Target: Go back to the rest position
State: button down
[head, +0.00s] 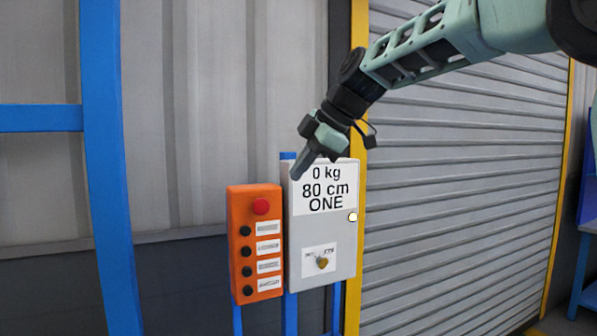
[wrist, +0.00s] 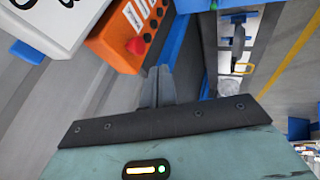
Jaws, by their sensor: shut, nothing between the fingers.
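My gripper (head: 301,168) is shut and empty in the head view, in front of the upper left corner of the grey box with the "0 kg 80 cm ONE" label. My arm reaches down to it from the upper right. In the wrist view, the closed fingertips of my gripper (wrist: 157,72) point toward the orange button box. I cannot tell the exact gap between the fingertips and the boxes.
The orange button box (head: 235,235) has a red button and several black ones. The grey box (head: 345,240) stands right beside it. A blue post (head: 105,170) is at left. A grey roller shutter (head: 460,180) with a yellow frame fills the right.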

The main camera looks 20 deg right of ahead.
jog(key=shift+f, duration=0.1)
jog(key=s+a+f+m+g+h+b, duration=0.1)
jog(key=s+a+f+m+g, duration=0.15)
jog(key=s+a+f, duration=0.55)
jog(key=s+a+f+m+g+b, duration=0.1)
jog(key=s+a+f+m+g, duration=0.15)
jog(key=s+a+f, duration=0.5)
jog(key=s+d+f+m+h, duration=0.1)
jog(key=s+f+m, duration=0.1)
jog(key=s+f, duration=0.5)
jog(key=s+d+f+m+h, duration=0.2)
jog(key=s+f, duration=0.6)
jog(key=s, duration=0.1)
jog(key=shift+s+d+g, duration=0.3)
jog(key=shift+s+g, duration=0.1)
